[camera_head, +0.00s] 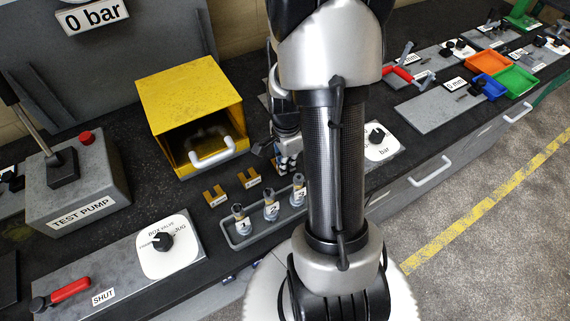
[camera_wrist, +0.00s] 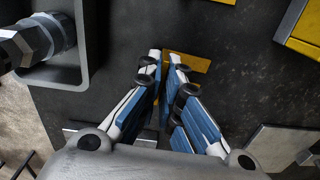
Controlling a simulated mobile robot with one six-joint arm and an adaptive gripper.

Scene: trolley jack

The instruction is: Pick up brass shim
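A brass shim (camera_wrist: 199,65) lies on the dark bench top in the wrist view, just beyond my fingertips. My gripper (camera_wrist: 165,58) points at it, with its two blue-padded fingers close together and a narrow gap between them. The right fingertip overlaps part of the shim, so I cannot tell whether they touch. In the head view, two brass shims, a nearer one (camera_head: 215,196) and a farther one (camera_head: 249,179), stand on the bench by the numbered tray. My gripper (camera_head: 287,163) is right of them, partly hidden by my arm.
The grey tray (camera_head: 238,243) with numbered cylinders is close to my gripper. A yellow open-fronted box (camera_head: 190,95) with a white handle stands behind the shims. The test pump (camera_head: 80,190) and valve plate (camera_head: 125,270) are at left.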

